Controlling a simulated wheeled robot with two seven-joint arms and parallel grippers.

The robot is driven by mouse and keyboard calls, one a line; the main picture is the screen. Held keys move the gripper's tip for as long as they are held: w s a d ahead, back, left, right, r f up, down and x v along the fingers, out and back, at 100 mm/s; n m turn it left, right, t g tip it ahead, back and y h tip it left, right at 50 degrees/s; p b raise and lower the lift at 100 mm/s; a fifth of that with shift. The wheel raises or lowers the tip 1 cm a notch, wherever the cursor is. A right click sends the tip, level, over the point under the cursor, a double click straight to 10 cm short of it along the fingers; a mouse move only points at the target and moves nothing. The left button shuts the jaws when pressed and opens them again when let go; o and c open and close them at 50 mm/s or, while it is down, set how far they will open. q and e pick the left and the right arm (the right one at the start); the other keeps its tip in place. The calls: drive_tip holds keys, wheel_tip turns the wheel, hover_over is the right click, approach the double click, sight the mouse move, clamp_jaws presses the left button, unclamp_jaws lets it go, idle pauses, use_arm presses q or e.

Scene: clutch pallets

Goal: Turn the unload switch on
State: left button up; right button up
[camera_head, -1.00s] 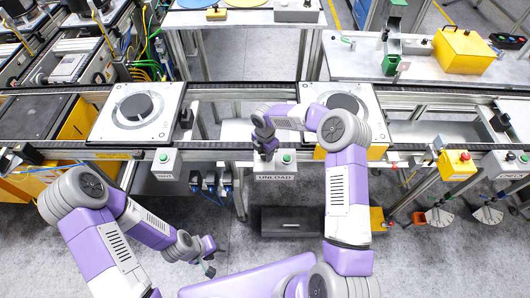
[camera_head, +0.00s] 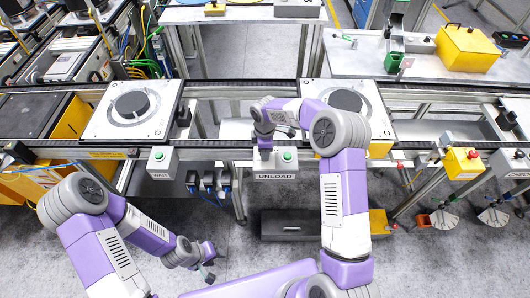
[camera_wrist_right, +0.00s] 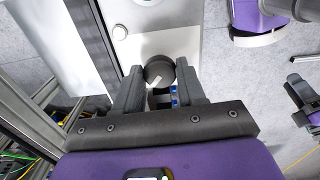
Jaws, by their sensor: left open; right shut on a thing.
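The unload switch is a dark round knob (camera_wrist_right: 159,72) with a light pointer mark, seen in the right wrist view on a pale box. My right gripper (camera_wrist_right: 160,85) has a finger on each side of the knob and is shut on it. In the head view, the UNLOAD box (camera_head: 275,168) has a green button (camera_head: 287,155) on its face. My right gripper (camera_head: 265,148) is at its left side and hides the knob there. My left gripper (camera_head: 207,264) is open and empty, low over the floor, away from the box.
A conveyor carries two pale pallets with dark round parts, the left one (camera_head: 95,135) and another behind my right arm. A second button box (camera_head: 160,160) is to the left. A yellow box with a red button (camera_head: 460,162) is to the right.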

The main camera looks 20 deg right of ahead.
drive_tip(key=shift+m+b, duration=0.55)
drive_tip(key=shift+m, duration=1.15)
drive_tip(key=o, duration=1.1)
drive_tip(key=shift+c, duration=0.2)
drive_tip(key=shift+r, duration=0.1)
wheel_tip(320, 180, up, 7)
drive_tip(key=shift+r, duration=0.2)
drive_tip(key=shift+f, duration=0.1)
